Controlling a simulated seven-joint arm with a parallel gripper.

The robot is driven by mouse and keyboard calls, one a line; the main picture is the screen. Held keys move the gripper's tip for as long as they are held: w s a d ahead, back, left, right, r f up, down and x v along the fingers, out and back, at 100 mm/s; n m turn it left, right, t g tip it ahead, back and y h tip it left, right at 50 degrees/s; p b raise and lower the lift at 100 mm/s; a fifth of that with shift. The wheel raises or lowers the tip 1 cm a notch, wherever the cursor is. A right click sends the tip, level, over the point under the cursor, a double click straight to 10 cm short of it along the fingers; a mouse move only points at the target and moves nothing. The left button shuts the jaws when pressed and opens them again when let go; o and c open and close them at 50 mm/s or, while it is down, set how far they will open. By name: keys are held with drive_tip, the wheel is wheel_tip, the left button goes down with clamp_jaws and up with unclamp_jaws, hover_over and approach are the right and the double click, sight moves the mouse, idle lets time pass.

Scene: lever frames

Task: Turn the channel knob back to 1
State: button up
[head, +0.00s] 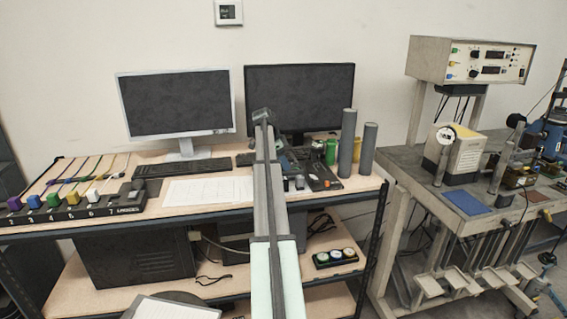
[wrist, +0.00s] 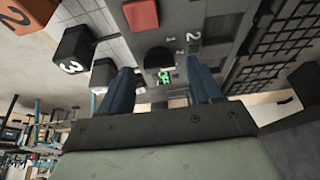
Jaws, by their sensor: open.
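A dark knob (wrist: 158,57) sits on a grey panel (wrist: 180,18) in the wrist view, with small numerals and a large "2" printed beside it. A green mark shows just below the knob. I cannot tell which number the knob points at. My gripper (wrist: 160,72) has two blue fingers, one on each side of the knob, apart from each other. Whether they touch the knob is not clear. In the head view my arm reaches over the desk to a dark device (head: 318,180) and hides part of it; the knob cannot be made out there.
In the wrist view a red button (wrist: 140,14) and numbered blocks, one black (wrist: 73,45), lie near the gripper. On the desk stand two monitors (head: 180,104), a keyboard (head: 188,168), two grey cylinders (head: 347,145) and a row of coloured switches (head: 72,204). A bench with instruments stands right.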

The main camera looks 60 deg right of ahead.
drive_tip(key=shift+s+f, duration=0.1)
drive_tip(key=shift+f, duration=0.15)
drive_tip(key=c, duration=1)
drive_tip(key=shift+c, duration=0.2)
drive_tip(key=shift+n, duration=0.4)
drive_tip(key=n+t+h, duration=0.1)
drive_tip(key=n, duration=0.2)
drive_tip(key=shift+s+n, duration=0.1)
drive_tip(key=shift+n, duration=0.2)
drive_tip(key=shift+n+t, duration=1.1)
drive_tip(key=shift+n, duration=1.1)
